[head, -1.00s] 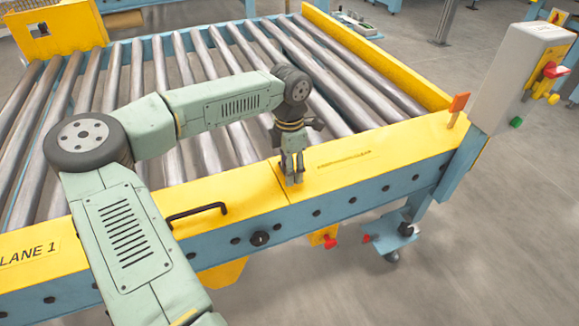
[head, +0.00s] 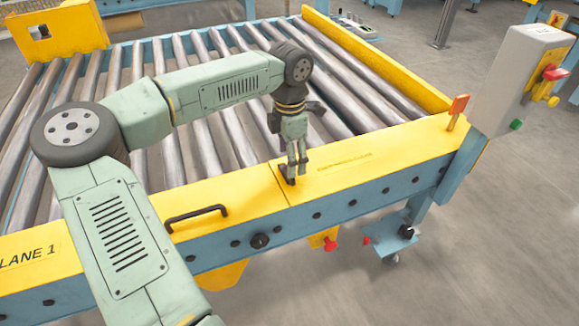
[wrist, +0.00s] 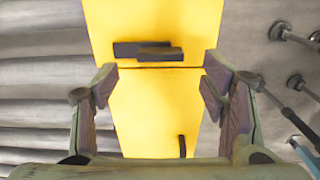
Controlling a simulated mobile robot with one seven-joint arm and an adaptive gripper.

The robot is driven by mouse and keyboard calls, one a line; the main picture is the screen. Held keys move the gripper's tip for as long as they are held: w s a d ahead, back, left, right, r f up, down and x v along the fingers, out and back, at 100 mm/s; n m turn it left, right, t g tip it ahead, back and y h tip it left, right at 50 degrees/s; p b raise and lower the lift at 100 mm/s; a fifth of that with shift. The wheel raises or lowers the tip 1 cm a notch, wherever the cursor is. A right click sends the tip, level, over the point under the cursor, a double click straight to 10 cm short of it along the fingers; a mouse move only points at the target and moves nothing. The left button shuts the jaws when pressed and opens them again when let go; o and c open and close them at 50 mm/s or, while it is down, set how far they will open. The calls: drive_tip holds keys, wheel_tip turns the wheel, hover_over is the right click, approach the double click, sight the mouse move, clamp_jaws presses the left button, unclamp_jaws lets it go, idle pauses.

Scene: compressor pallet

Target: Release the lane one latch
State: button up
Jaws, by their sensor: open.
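A small dark latch (wrist: 147,50) with two short overlapping bars lies on the yellow rail, just beside a seam, in the wrist view. In the head view a dark piece that looks like the same latch (head: 287,175) shows at the rail's seam, partly hidden by my fingers. My gripper (head: 297,168) points down at the rail there. In the wrist view my gripper (wrist: 160,82) is open and empty, its fingers spread to both sides. The latch appears beyond the fingertips, toward the picture's top. Contact cannot be told.
The yellow rail (head: 230,218) marked LANE 1 edges a roller conveyor (head: 90,85). A black handle (head: 196,212) stands on it left of my gripper. An orange tab (head: 458,106) and a grey control box (head: 522,75) with a red knob are at the right.

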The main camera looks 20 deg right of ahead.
wheel_tip(320, 180, up, 7)
drive_tip(key=shift+r, duration=0.15)
idle(0.4)
